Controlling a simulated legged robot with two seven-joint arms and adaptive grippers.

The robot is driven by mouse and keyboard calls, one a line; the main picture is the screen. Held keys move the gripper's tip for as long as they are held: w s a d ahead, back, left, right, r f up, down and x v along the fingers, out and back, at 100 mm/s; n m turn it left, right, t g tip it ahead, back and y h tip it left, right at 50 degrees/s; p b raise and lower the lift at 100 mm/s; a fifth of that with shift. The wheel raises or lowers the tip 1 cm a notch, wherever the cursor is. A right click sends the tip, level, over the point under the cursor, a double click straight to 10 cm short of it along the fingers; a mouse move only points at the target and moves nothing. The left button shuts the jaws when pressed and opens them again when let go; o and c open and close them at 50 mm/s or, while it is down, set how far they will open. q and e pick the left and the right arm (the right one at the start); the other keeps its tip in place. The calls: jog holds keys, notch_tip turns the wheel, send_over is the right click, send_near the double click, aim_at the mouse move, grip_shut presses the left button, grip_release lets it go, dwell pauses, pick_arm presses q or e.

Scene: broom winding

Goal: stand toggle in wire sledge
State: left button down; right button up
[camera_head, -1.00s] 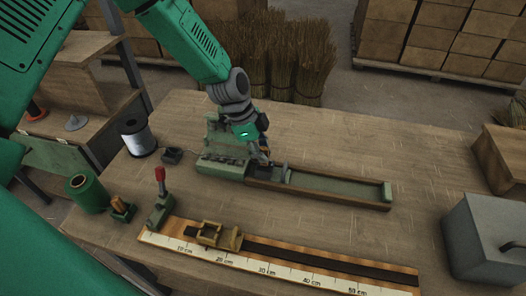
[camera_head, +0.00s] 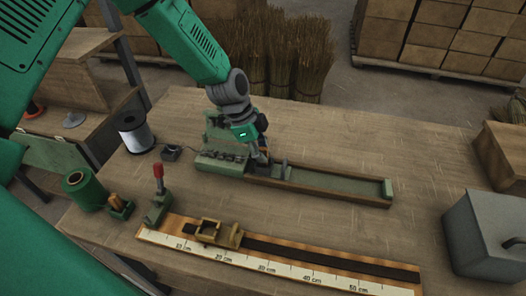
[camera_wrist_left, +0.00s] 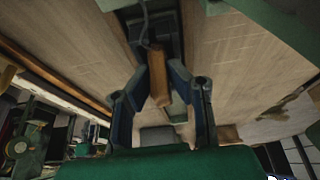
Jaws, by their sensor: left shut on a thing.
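My left gripper (camera_head: 262,160) points down at the left end of the long wooden trough (camera_head: 340,197). In the left wrist view, its two fingers (camera_wrist_left: 160,88) are shut on a brown wooden toggle (camera_wrist_left: 158,78). A thin wire (camera_wrist_left: 145,28) runs near the toggle's upper end. A small dark block, seemingly the wire sledge (camera_head: 284,171), sits in the trough close to the right of the fingers. In the head view the gripper hides the toggle, so I cannot tell whether it touches the sledge. My right gripper is out of view.
A green fixture (camera_head: 220,160) adjoins the trough's left end. A ruler board (camera_head: 310,273) with a brass slide (camera_head: 218,233) lies in front. A wire spool (camera_head: 135,132), green reel (camera_head: 84,189) and red-knobbed lever (camera_head: 158,180) stand left. A grey box (camera_head: 490,240) stands right.

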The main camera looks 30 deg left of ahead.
pick_arm(q)
jog(key=shift+f+b, duration=0.3)
jog(key=shift+f, duration=0.2)
jog(key=c, duration=1.8)
grip_release()
jog(key=p+v, duration=0.8)
jog(key=v, duration=0.3)
jog(key=shift+s+a, duration=0.1)
